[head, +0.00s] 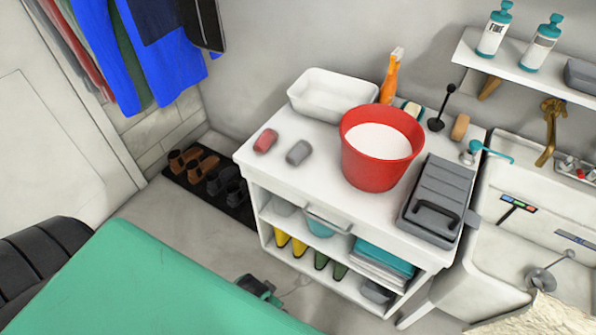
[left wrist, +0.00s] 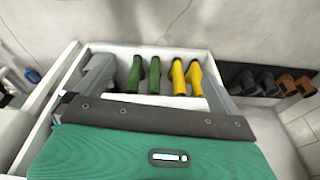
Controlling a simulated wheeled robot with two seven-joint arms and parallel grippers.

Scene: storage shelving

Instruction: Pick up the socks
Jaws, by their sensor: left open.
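Two small rounded bundles lie on the white unit's top, left of the red bucket: a red one (head: 265,141) and a grey one (head: 299,153). They look like rolled socks, though too small to be sure. My left gripper (head: 260,288) appears low in front of the unit, partly hidden behind my green arm. In the left wrist view my left gripper (left wrist: 155,80) is open with nothing between its fingers, facing the lower shelf, well away from the bundles. My right gripper is not in view.
The red bucket (head: 370,168), white basin (head: 332,97) and grey case (head: 437,200) crowd the white unit (head: 335,185). Yellow boots (left wrist: 187,78) and green boots (left wrist: 145,75) stand on its lower shelf. Shoes (head: 205,172) line the wall. A sink (head: 540,215) stands right.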

